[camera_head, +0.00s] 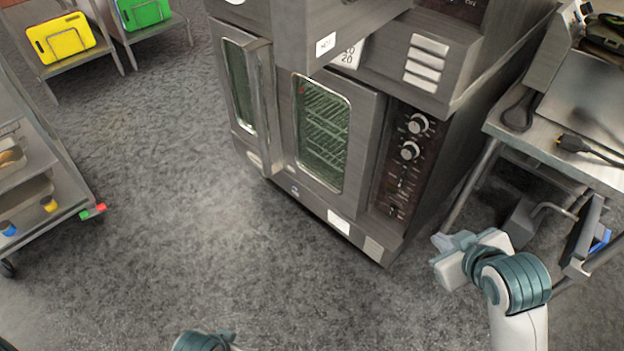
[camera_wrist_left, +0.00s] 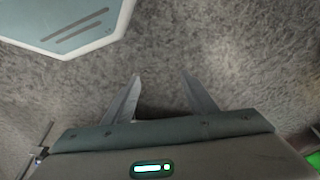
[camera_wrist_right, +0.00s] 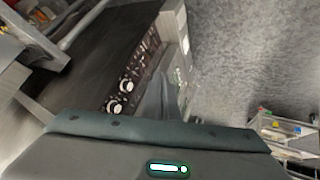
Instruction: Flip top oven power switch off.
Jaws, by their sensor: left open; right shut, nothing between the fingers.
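Two steel ovens are stacked in the head view. Of the top oven (camera_head: 352,28), only the lower part shows, with a dark strip of its control panel (camera_head: 465,8) at the upper edge; its power switch is out of view. The bottom oven's dark panel (camera_head: 408,160) has two round knobs and small switches. It also shows in the right wrist view (camera_wrist_right: 132,72). My right gripper (camera_head: 438,250) is shut and empty, low in front of the ovens' right side, apart from them. My left gripper (camera_wrist_left: 160,78) is open and empty above bare floor.
A steel table (camera_head: 560,130) with cables and tools stands right of the ovens, close to my right arm. A cart (camera_head: 45,180) is at the left. Racks with yellow (camera_head: 60,40) and green (camera_head: 143,12) boards stand at the back left. The grey floor (camera_head: 180,200) between is clear.

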